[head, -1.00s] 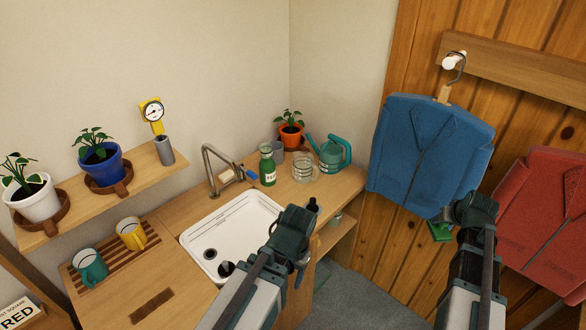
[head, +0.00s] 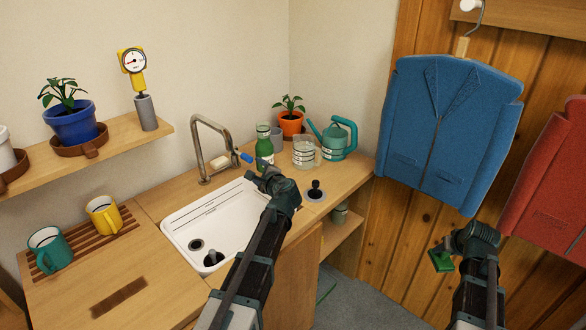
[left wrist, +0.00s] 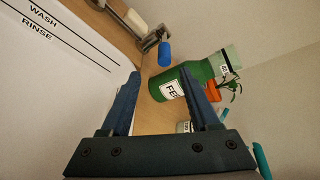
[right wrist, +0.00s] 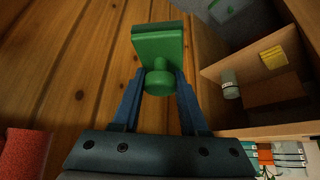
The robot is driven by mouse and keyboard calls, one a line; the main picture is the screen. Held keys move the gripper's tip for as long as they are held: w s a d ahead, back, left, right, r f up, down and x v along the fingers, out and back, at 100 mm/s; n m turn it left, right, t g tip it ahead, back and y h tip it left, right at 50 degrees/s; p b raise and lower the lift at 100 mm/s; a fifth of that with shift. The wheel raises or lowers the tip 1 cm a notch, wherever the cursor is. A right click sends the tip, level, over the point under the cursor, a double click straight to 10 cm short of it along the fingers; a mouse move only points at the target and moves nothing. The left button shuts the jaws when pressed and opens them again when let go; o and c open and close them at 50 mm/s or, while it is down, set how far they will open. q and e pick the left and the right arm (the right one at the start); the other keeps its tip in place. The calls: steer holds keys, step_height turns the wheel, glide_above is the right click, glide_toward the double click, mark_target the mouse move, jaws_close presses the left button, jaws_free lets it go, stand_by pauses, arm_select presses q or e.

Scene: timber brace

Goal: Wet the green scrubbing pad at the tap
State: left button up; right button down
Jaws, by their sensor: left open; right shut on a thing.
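The green scrubbing pad (head: 441,261) is held by my right gripper (head: 452,246), off to the right in front of the wooden wall. In the right wrist view, the pad (right wrist: 158,44) has a round green knob clamped between the fingers. The metal tap (head: 197,143) arches over the white sink (head: 178,228); its blue-ended lever (head: 246,157) points right. My left gripper (head: 259,172) is open and empty over the sink's right edge, near the lever. In the left wrist view, the blue lever end (left wrist: 165,53) lies beyond the open fingers, apart from them.
A green bottle (head: 264,149) stands close behind my left gripper. A glass jar (head: 304,153), a teal watering can (head: 336,140) and an orange plant pot (head: 291,124) stand further right. A blue jacket (head: 440,120) hangs above my right gripper. Mugs (head: 49,250) sit on a rack at left.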

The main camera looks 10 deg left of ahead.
mark_target(248, 160)
steer(key=shift+f, duration=0.3)
arm_select(q)
steer(key=shift+m, duration=0.4)
steer(key=b+x, duration=0.1)
steer(key=x, duration=0.7)
steer(key=b+x, duration=0.1)
steer(key=x, duration=0.3)
steer(key=shift+w+r+b, duration=0.25)
steer(key=shift+w+b, duration=0.05)
steer(key=shift+w, duration=0.2)
arm_select(e)
step_height(248, 160, down, 2)
steer(key=shift+f, duration=0.25)
arm_select(q)
jaws_close()
